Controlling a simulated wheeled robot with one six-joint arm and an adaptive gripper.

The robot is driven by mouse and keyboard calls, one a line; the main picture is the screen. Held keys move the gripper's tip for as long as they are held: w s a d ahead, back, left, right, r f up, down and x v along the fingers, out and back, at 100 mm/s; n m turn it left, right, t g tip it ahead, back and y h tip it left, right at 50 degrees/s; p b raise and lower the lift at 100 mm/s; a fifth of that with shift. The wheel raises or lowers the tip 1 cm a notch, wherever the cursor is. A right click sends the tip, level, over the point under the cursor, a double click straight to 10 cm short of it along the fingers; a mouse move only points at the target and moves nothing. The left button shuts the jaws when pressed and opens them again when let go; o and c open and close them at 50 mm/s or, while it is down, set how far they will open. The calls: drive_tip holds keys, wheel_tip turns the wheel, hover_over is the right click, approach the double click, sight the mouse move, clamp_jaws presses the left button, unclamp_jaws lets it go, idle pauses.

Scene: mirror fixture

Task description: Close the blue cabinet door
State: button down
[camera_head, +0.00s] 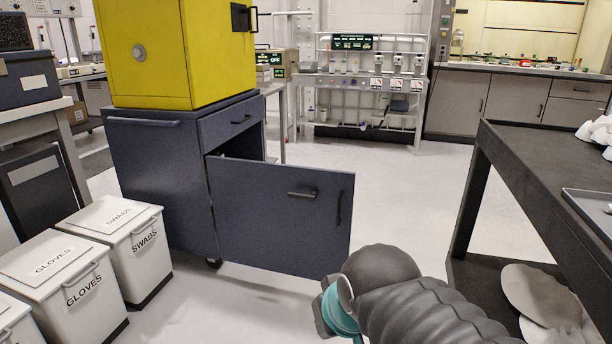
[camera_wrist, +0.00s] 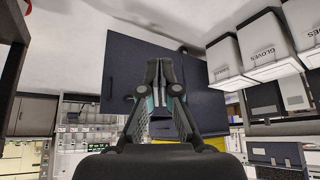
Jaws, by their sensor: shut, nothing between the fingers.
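The blue cabinet (camera_head: 160,180) is a dark blue unit on casters, left of centre in the head view. Its door (camera_head: 265,225) stands wide open, reaching from the cabinet's front left edge to the right. A short horizontal handle (camera_head: 302,194) and a vertical handle (camera_head: 338,207) show on the door. The wrist view appears upside down; there the dark blue door (camera_wrist: 122,75) lies behind my gripper (camera_wrist: 160,72). My gripper's fingers are shut and empty. In the head view my arm comes in at lower right, just in front of the door's lower right corner. I cannot tell whether it touches.
A yellow cabinet (camera_head: 150,50) stands on top of the blue one. White bins marked GLOVES (camera_head: 60,280) and SWABS (camera_head: 120,250) stand at left. A dark bench (camera_head: 530,160) with a lower shelf stands at right. Open floor (camera_head: 420,190) lies between door and bench.

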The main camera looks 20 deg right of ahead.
sight(332, 172)
drive_tip(key=w+d+r+m+t+b, duration=0.1)
drive_tip(key=w+r+t, duration=0.15)
drive_tip(key=w, duration=1.25)
drive_tip(key=w+d+r+t+b, duration=0.15)
drive_tip(key=w+t, duration=0.25)
drive_tip(key=w, duration=1.1)
drive_tip(key=w+d+f+m+h, duration=0.2)
drive_tip(key=w+d+f+h, duration=0.1)
drive_tip(key=w+d, duration=0.4)
drive_tip(key=w+d+f+m+t+h, duration=0.1)
drive_tip(key=w+d+f+m+h, duration=0.1)
drive_tip(key=w+d, duration=0.5)
drive_tip(key=w+d+f+m+t+h, duration=0.1)
drive_tip(key=w+d+f+h, duration=0.3)
drive_tip(key=w, duration=1.2)
drive_tip(key=shift+w+d+m+h, duration=0.1)
drive_tip(key=shift+d+m+h, duration=0.15)
drive_tip(key=shift+d, duration=0.8)
drive_tip(key=shift+w+d+m+h, duration=0.15)
drive_tip(key=shift+d+h, duration=0.2)
drive_tip(key=shift+d, duration=0.7)
drive_tip(key=shift+r, duration=0.1)
